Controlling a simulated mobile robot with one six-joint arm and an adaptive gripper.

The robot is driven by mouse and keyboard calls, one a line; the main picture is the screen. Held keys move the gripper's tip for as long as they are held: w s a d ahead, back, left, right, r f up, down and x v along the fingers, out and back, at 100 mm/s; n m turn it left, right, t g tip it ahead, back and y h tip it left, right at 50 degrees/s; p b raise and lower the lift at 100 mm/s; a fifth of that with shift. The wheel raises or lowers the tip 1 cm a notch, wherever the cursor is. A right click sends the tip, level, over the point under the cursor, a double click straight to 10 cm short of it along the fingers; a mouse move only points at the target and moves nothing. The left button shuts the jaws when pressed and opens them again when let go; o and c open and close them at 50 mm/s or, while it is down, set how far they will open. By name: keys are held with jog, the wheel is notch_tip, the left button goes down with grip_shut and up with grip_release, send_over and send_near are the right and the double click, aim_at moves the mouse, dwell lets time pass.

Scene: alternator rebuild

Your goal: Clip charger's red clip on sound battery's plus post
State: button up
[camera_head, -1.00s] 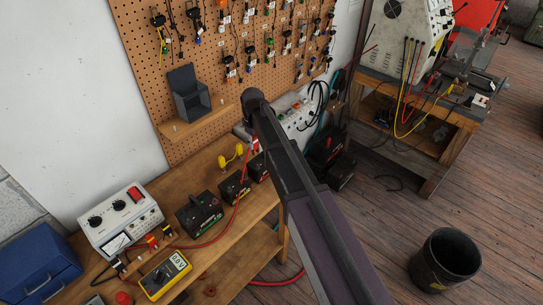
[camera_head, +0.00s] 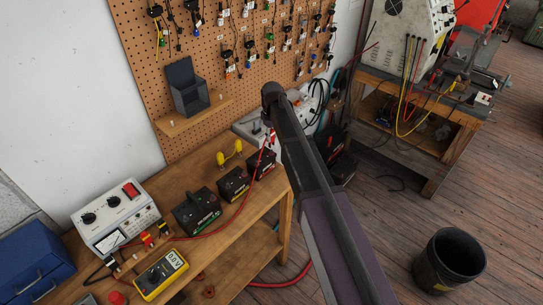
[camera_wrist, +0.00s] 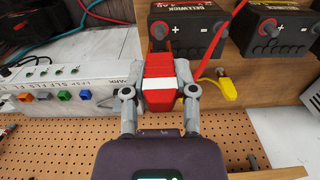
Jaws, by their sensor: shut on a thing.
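My gripper (camera_wrist: 160,94) is shut on the charger's red clip (camera_wrist: 159,72), in the middle of the wrist view. The clip's nose points at the plus post (camera_wrist: 159,30) of a black Bellwick battery (camera_wrist: 187,14). The nose overlaps the post's lower part; I cannot tell whether it touches or grips it. A second battery (camera_wrist: 278,14) stands to its right. In the head view, three black batteries (camera_head: 197,211) (camera_head: 233,184) (camera_head: 261,164) stand on the bench. The charger (camera_head: 115,215) is at the left. The red cable (camera_head: 225,223) runs towards my gripper, which my arm mostly hides.
A yellow multimeter (camera_head: 161,275) lies on the bench (camera_head: 225,258) at its near end. A yellow object (camera_head: 229,156) lies behind the batteries. A white device with coloured sockets (camera_wrist: 75,90) stands left of the clip in the wrist view. A pegboard (camera_head: 215,60) backs the bench.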

aim_at(272, 142)
jog(key=shift+f+b, duration=0.3)
jog(key=shift+f, duration=0.25)
jog(key=shift+f, duration=0.15)
jog(key=shift+f+b, duration=1.05)
jog(key=shift+b, duration=0.2)
jog(key=o, duration=0.9)
notch_tip(272, 142, up, 9)
jog(key=p, duration=0.8)
jog(key=shift+f+p, duration=0.2)
jog(key=shift+p, duration=0.1)
